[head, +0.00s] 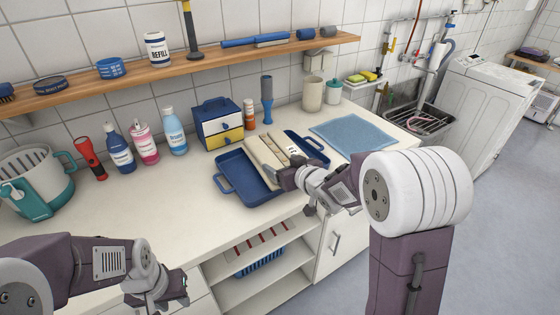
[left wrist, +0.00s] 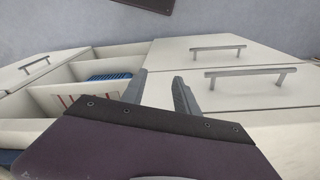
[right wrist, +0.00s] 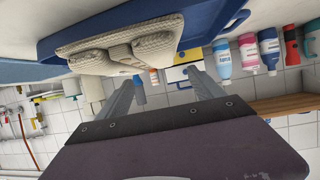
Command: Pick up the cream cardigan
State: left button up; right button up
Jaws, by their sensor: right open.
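The cream cardigan (head: 262,156) lies folded across the blue tray (head: 237,178) on the counter; part of it is hidden behind my right gripper. In the right wrist view the cardigan (right wrist: 105,58) shows as a ribbed knit bundle near the top of the picture. My right gripper (head: 287,177) is open and empty at the cardigan's right side; I cannot tell whether it touches. Its fingers (right wrist: 160,88) are spread in the right wrist view. My left gripper (head: 182,288) hangs low in front of the cabinets, its fingers (left wrist: 160,85) apart with nothing between them.
Several bottles (head: 173,132) stand left. A wooden shelf (head: 215,58) runs above.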

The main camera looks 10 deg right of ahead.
aim_at(271, 161)
jog(key=x, duration=0.3)
jog(key=shift+w+a+f, duration=0.1)
jog(key=shift+a+f, duration=0.05)
jog(key=shift+w+f, duration=0.15)
jog(key=shift+w, duration=0.1)
jog(key=x, duration=0.4)
jog(key=shift+s+a+f+b, duration=0.1)
jog(key=shift+a+f+b, duration=0.2)
jog(key=shift+f, duration=0.15)
jog(key=shift+w+f, duration=0.15)
jog(key=shift+w, duration=0.15)
jog(key=shift+d, duration=0.1)
jog(key=shift+s, duration=0.15)
jog(key=c, duration=0.4)
grip_shut()
